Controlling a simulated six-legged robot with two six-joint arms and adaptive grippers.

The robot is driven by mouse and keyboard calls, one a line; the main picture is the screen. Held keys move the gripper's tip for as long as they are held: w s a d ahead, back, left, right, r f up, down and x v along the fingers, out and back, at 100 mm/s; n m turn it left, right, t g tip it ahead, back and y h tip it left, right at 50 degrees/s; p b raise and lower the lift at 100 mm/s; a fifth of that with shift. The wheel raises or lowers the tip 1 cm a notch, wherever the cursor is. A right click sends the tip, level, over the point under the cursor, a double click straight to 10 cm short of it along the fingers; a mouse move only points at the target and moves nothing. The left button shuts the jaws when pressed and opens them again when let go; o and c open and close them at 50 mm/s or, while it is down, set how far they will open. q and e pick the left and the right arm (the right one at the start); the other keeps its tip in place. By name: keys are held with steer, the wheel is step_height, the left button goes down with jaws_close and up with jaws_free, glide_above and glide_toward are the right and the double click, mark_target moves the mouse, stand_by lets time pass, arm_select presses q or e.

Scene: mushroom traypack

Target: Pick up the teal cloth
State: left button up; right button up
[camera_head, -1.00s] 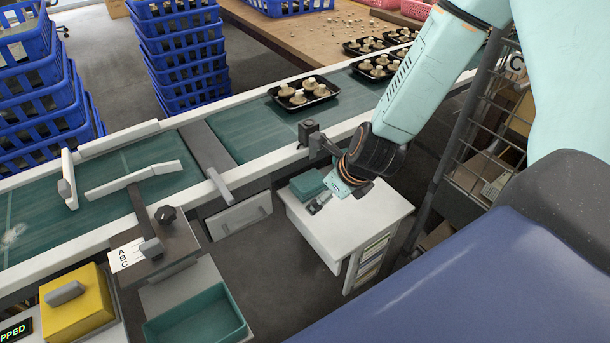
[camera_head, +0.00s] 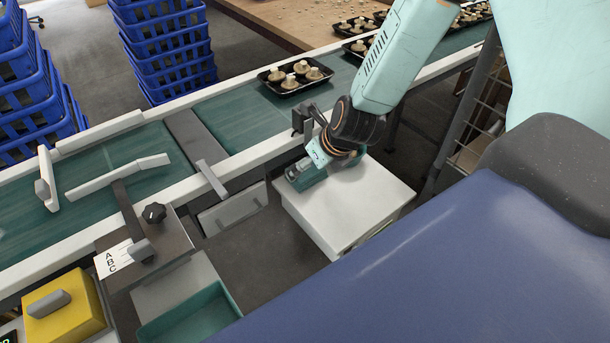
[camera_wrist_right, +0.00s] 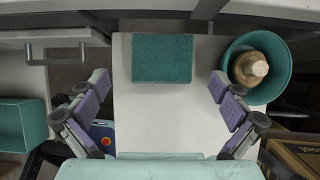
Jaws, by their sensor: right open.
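The teal cloth (camera_wrist_right: 162,58) is a flat, square-cornered piece lying at the far end of a white cabinet top (camera_wrist_right: 160,120) in the right wrist view. In the head view the cloth (camera_head: 311,181) is partly hidden by my right gripper (camera_head: 302,170). My right gripper is open and empty; in the wrist view its purple-padded fingers (camera_wrist_right: 158,88) are spread wide, one on each side of the cabinet top, with the cloth ahead between them. The exact height above the cloth is hard to tell. My left gripper is not in view.
A round teal bin (camera_wrist_right: 278,88) holding a mushroom (camera_wrist_right: 250,68) is right of the cloth in the wrist view. The conveyor (camera_head: 225,125) with a black mushroom tray (camera_head: 292,87) runs behind the cabinet. A dark post (camera_head: 303,117) stands close to my gripper. The cabinet's near top is clear.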

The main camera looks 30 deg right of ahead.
mark_target(308, 170)
steer(key=b+x, duration=0.1)
steer(key=x, duration=0.3)
steer(key=shift+d, duration=0.15)
steer(key=shift+s+r, duration=0.15)
steer(key=shift+r, duration=0.05)
steer(key=shift+c, duration=0.6)
steer(key=shift+f, duration=0.1)
steer(key=c, duration=0.8)
